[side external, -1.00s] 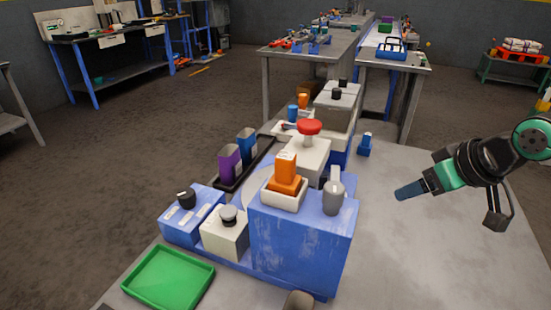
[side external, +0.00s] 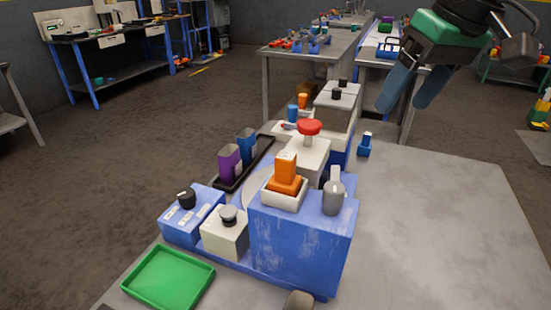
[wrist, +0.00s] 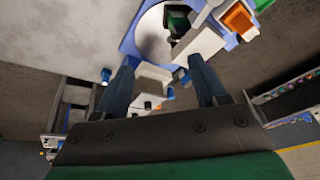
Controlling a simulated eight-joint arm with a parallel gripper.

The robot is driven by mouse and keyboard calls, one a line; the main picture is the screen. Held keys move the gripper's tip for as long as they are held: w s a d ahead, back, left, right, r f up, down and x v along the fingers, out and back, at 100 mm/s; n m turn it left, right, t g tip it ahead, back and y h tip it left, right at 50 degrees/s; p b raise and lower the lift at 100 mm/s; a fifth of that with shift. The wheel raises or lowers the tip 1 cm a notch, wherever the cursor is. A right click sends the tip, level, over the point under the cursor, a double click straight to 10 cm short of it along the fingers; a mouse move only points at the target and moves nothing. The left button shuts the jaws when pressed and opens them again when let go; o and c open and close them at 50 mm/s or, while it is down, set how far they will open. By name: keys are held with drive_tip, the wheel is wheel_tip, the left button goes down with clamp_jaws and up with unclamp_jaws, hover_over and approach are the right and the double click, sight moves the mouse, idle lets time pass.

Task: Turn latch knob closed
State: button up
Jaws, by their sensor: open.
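My gripper (side external: 405,98) is high at the upper right in the side view, fingers apart and pointing down, empty. Both spread fingers also show in the wrist view (wrist: 162,68). Knobs in the side view are a grey one (side external: 333,199) on the tall blue and white machine (side external: 300,245), a black one (side external: 187,198) on the low blue box, and a dark-capped one (side external: 228,214) on the white box. I cannot tell which is the latch knob. My gripper is well clear of all of them.
An orange block (side external: 285,175) sits in a white holder on the machine. A red mushroom button (side external: 309,126) stands behind it. Purple (side external: 230,164) and blue (side external: 247,145) containers stand in a black tray. A green tray (side external: 168,279) lies front left. The tabletop (side external: 440,220) at right is clear.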

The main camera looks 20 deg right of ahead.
drive_tip(key=a+g, duration=0.1)
drive_tip(key=a, duration=0.2)
drive_tip(key=a+g, duration=0.1)
drive_tip(key=a, duration=0.1)
drive_tip(key=a+g, duration=0.1)
drive_tip(key=a, duration=0.2)
drive_tip(key=shift+a+f+g+h, duration=0.3)
drive_tip(key=shift+f+g+h, duration=0.05)
drive_tip(key=shift+g+h, duration=0.05)
hover_over(335, 186)
wheel_tip(335, 186, down, 5)
drive_tip(key=shift+r, duration=0.2)
drive_tip(key=shift+f, duration=3.05)
clamp_jaws()
